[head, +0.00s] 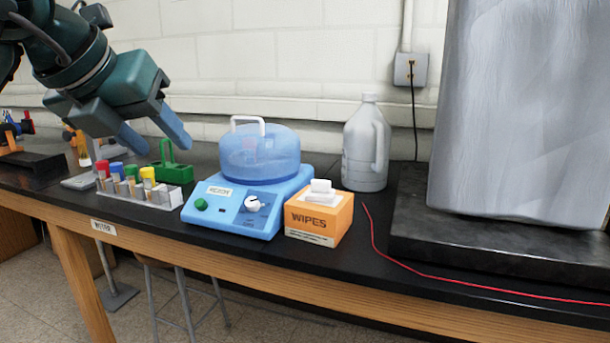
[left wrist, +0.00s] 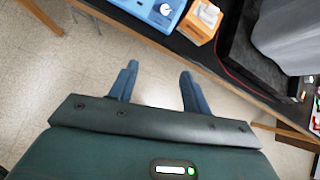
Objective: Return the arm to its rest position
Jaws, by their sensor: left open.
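My left gripper (head: 155,132) comes in from the upper left in the head view, in front of the bench and above the tube rack. Its two blue fingers are apart. No object is between the fingers. My right gripper is in neither view.
A red cord (head: 440,278) runs along the front.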

